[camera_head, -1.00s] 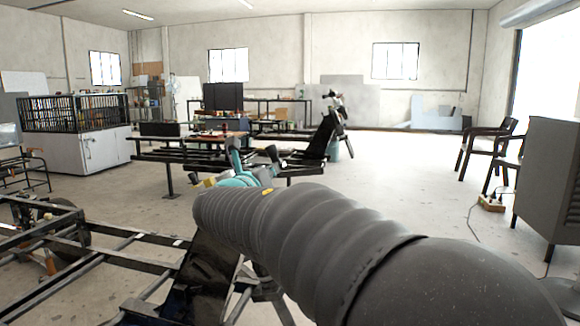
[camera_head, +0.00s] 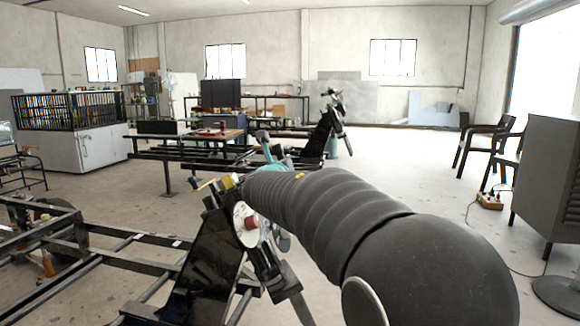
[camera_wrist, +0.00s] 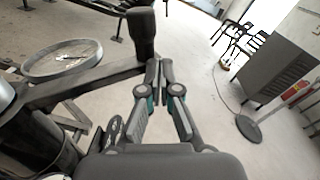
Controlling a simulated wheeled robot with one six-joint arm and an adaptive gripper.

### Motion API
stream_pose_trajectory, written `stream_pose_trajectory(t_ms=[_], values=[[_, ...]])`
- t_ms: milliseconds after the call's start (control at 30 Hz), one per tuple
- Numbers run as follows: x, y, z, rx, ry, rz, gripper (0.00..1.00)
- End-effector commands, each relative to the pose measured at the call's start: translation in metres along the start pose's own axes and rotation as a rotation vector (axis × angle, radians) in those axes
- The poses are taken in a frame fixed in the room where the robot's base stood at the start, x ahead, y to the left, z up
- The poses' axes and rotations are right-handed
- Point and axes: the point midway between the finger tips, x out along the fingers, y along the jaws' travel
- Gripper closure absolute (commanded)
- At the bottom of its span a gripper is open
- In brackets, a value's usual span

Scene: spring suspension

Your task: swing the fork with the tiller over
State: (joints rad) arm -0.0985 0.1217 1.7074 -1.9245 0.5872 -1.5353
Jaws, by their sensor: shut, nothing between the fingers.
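In the wrist view a dark bar (camera_wrist: 85,86), which looks like the tiller, runs from the left to an upright dark grip (camera_wrist: 142,34). My gripper (camera_wrist: 159,68) is shut and empty, its fingertips just right of the grip's lower end. I cannot tell whether they touch it. A dark rounded part (camera_wrist: 38,150) lies at the left, where the bar begins. In the head view the black fork-like frame (camera_head: 203,270) stands tilted left of my arm. A white disc with a red knob (camera_head: 248,223) sits near its top. My arm hides part of it.
Black rails (camera_head: 100,262) extend left of the frame in the head view. A grey cabinet (camera_head: 548,185) and chairs (camera_head: 480,145) stand right, with open floor before them.

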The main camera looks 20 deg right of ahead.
Motion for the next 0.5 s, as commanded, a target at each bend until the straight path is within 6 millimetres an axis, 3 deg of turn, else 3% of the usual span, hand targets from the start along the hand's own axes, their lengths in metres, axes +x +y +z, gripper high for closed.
stream_pose_trajectory(t_ms=[500], values=[[0.0095,0.0046,0.0011,0.000,-0.002,0.002,1.00]])
